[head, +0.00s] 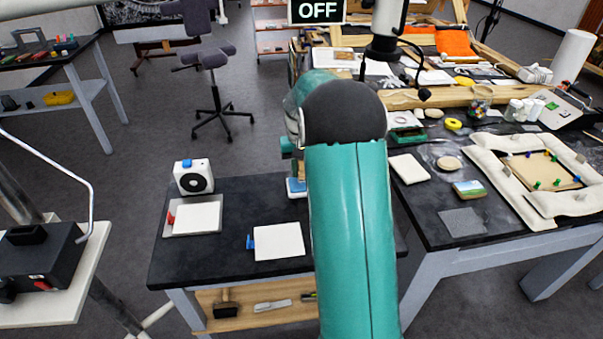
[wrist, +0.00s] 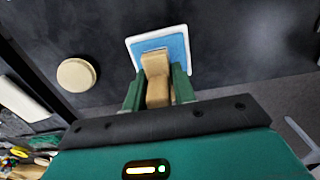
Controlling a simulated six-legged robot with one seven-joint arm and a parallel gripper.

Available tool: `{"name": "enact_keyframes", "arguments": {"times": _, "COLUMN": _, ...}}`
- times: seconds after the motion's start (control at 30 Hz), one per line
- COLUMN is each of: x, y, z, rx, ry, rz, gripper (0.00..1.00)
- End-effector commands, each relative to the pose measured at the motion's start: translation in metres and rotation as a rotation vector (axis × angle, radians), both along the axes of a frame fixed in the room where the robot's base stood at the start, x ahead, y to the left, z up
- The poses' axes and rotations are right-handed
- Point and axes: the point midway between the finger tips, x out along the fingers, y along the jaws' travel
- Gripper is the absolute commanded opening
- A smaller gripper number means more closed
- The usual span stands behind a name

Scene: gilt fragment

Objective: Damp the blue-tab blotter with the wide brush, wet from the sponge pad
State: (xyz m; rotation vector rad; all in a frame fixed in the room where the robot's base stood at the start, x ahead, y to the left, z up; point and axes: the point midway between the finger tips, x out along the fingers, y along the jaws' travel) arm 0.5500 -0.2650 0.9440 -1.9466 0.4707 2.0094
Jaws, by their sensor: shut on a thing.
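My gripper (wrist: 157,88) is shut on the wooden handle of the wide brush (wrist: 156,66). The brush is over the blue sponge pad (wrist: 177,45), which has a white border. I cannot tell whether the bristles touch the pad. In the head view my arm hides most of the gripper and brush, and the sponge pad (head: 296,188) shows only at its left side. The blue-tab blotter (head: 278,242) is a white square lying flat on the black table, with its blue tab at its left edge. It is left of my arm, apart from the gripper.
A red-tab blotter (head: 197,218) lies left of the blue-tab one. A white box with a black round face (head: 194,177) stands behind it. The right table holds a white block (head: 409,168), a round beige disc (head: 449,162) and a padded frame (head: 527,206).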

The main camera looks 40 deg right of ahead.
Motion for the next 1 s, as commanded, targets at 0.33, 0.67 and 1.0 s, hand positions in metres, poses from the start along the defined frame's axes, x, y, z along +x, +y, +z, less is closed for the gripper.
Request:
{"name": "enact_keyframes", "arguments": {"times": 0.33, "x": 0.0, "y": 0.0, "z": 0.026, "rx": -0.001, "ry": -0.002, "rz": 0.0, "gripper": 0.02}}
{"name": "enact_keyframes", "arguments": {"times": 0.67, "x": 0.0, "y": 0.0, "z": 0.041, "rx": 0.0, "ry": -0.001, "rz": 0.0, "gripper": 0.02}}
{"name": "enact_keyframes", "arguments": {"times": 1.0, "x": 0.0, "y": 0.0, "z": 0.041, "rx": 0.0, "ry": -0.001, "rz": 0.0, "gripper": 0.02}}
